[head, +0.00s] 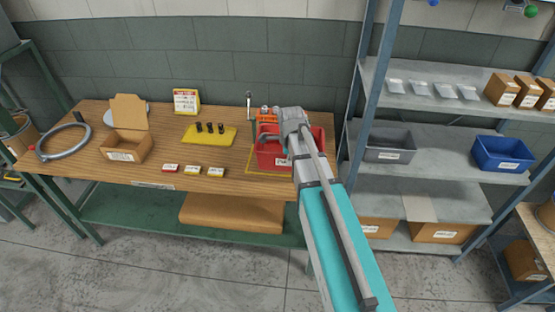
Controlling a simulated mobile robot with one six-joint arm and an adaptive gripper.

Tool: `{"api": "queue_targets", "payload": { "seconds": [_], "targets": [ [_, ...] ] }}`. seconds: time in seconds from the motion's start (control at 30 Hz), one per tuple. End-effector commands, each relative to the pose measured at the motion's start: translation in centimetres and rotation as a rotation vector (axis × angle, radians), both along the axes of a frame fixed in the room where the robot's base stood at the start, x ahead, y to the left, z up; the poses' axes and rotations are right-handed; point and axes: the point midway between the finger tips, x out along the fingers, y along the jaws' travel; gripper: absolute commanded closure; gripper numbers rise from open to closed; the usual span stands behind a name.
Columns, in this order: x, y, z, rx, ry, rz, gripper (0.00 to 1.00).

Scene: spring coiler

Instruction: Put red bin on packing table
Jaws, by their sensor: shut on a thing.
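The red bin (268,155) is at the right end of the wooden-topped packing table (227,114). It is over a yellow-edged mat, and I cannot tell whether it rests on it or hangs just above. My gripper (285,138) is at the bin, shut on it. My arm comes in from the lower right and covers part of the bin's right side and the grip itself.
The table also bears a yellow tray (209,134), an open cardboard box (127,143), a sign (186,102), a grey ring (63,143) and small labelled boxes (193,171). Right stands a shelf with a grey bin (387,145) and a blue bin (502,153).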

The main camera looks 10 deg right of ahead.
Motion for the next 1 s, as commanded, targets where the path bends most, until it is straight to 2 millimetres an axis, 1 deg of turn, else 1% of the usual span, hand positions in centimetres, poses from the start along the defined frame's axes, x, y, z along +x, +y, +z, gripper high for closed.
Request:
{"api": "queue_targets", "payload": {
  "seconds": [0.4,0.57,0.67,0.77,1.0],
  "targets": [
    [0.1,0.0,0.0,0.000,-0.001,-0.017,1.00],
    [0.8,0.1,-0.4,0.000,-0.001,-0.017,1.00],
    [1.9,0.2,-0.9,0.000,-0.001,-0.017,1.00],
    [3.4,0.3,-1.7,0.000,-0.001,-0.016,1.00],
    [7.6,0.7,-3.6,0.000,-0.001,-0.017,1.00]
  ]
}}
